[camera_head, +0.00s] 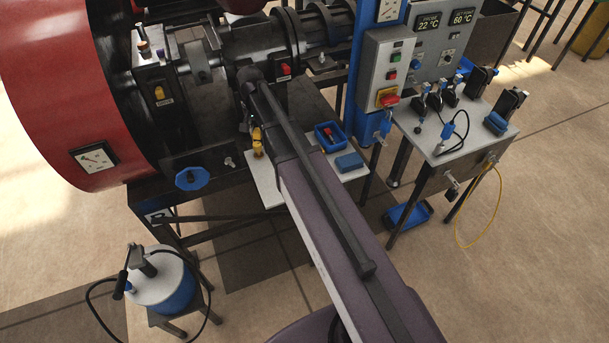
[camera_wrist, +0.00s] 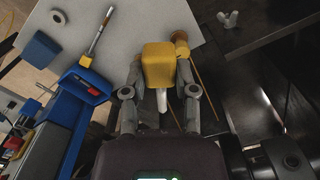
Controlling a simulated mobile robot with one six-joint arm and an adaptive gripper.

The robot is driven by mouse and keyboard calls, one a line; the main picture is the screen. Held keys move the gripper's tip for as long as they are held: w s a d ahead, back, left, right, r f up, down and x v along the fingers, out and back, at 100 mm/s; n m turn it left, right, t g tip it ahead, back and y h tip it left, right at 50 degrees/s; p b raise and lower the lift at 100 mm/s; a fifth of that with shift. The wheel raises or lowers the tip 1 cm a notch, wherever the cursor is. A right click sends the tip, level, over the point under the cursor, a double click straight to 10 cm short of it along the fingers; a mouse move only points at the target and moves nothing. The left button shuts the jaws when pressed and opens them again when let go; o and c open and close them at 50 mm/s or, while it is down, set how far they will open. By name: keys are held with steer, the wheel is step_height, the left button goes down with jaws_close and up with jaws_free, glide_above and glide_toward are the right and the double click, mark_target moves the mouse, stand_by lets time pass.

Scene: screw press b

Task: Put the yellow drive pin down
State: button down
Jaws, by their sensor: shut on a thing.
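The yellow drive pin (camera_wrist: 158,65) has a blocky yellow head and a pale metal shank. In the wrist view it sits between the two fingers of my gripper (camera_wrist: 160,76), which is shut on it. The pin appears over the edge region of the white shelf (camera_wrist: 130,28); I cannot tell whether it touches the shelf. In the head view my arm hides most of the gripper, and a yellow piece (camera_head: 256,135) shows just left of the arm above the white shelf (camera_head: 264,192).
A brass-coloured piece (camera_wrist: 180,40) stands close beside the pin. A blue tray (camera_head: 322,139) with a red item and a blue block (camera_head: 349,162) lie to the right on the shelf. The dark press bed and a blue knob (camera_head: 191,179) are at left.

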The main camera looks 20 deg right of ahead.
steer(key=s+d+f+m+b, duration=0.2)
steer(key=s+f+m+b, duration=0.1)
steer(key=s+f+b, duration=0.1)
steer(key=s+d+f+m+b, duration=0.2)
steer(key=s+f+m+b, duration=0.2)
steer(key=s, duration=0.1)
steer(key=s+d+f+m+b, duration=0.2)
steer(key=s+f+m+b, duration=0.1)
steer(key=s+f+b, duration=0.1)
steer(key=shift+s+d+f+m, duration=0.2)
steer(key=shift+s+f+m, duration=0.3)
steer(key=shift+s, duration=0.35)
steer(key=shift+s+d+f+m+b, duration=0.2)
steer(key=shift+s+f+m+b, duration=0.2)
steer(key=shift+s, duration=0.1)
steer(key=b, duration=0.1)
glide_above(267, 173)
steer(key=s, duration=0.1)
steer(key=shift+s+d+f, duration=0.1)
steer(key=shift+d+f, duration=0.15)
steer(key=shift+f, duration=0.35)
steer(key=shift+w+a, duration=0.15)
steer(key=shift+w, duration=0.2)
steer(key=shift+w+a+f+b, duration=0.1)
steer(key=shift+w+f+b, duration=0.05)
steer(key=shift+f+b, duration=0.4)
steer(key=shift+w+a+f+b, duration=0.1)
steer(key=shift+w+f+b, duration=0.05)
steer(key=shift+f+b, duration=1.15)
steer(key=shift+b, duration=0.1)
